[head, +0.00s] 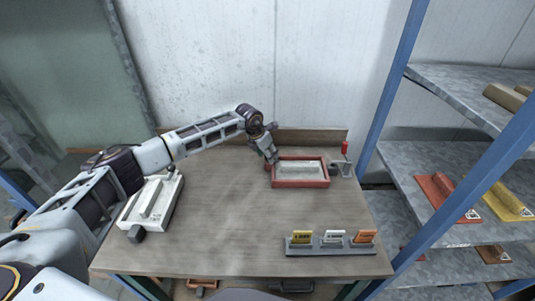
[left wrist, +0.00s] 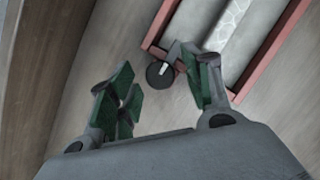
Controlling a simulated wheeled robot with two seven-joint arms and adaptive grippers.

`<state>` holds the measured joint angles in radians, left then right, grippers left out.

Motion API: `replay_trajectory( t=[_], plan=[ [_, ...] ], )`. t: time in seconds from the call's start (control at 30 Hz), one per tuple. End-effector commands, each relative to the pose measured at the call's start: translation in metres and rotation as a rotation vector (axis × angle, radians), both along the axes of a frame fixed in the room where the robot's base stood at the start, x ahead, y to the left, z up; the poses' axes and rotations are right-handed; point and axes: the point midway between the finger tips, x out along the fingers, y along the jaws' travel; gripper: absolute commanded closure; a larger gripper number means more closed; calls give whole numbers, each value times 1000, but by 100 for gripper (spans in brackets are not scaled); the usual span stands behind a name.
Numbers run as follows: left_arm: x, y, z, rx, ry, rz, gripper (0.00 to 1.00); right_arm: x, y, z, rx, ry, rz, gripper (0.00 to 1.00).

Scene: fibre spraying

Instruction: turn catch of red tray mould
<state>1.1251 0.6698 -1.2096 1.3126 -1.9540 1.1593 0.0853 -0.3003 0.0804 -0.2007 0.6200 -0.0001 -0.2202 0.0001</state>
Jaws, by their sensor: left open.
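The red tray mould (head: 301,184) sits on the table toward the back right, with a pale grey inside. In the left wrist view, its red rim (left wrist: 272,48) shows at the upper right. A round dark catch (left wrist: 160,74) with a white mark lies beside the mould's near corner in that view. My left gripper (head: 271,158) is over the mould's left end. In the left wrist view, the open green-padded fingers (left wrist: 158,88) stand on either side of the catch, with no clear contact visible. My right gripper is not in view.
A white mould (head: 153,202) lies at the table's left. A holder with yellow, white and orange cards (head: 331,246) stands front right. A red-topped grey fixture (head: 345,157) stands right of the red mould. Blue-posted shelves (head: 440,160) flank the right side. The table's middle is clear.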

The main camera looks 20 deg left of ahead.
Motion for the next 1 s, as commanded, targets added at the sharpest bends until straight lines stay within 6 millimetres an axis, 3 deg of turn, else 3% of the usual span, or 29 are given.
replay_trajectory(
  t=[0.43, 0.77, 1.0],
  plan=[
    [2, -1, -5, 0, 0, 1, 52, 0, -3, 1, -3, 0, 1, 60],
    [2, -1, -5, 0, 0, 1, 94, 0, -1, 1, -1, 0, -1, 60],
    [2, -1, -5, 1, 0, 8, 95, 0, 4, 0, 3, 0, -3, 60]
  ],
)
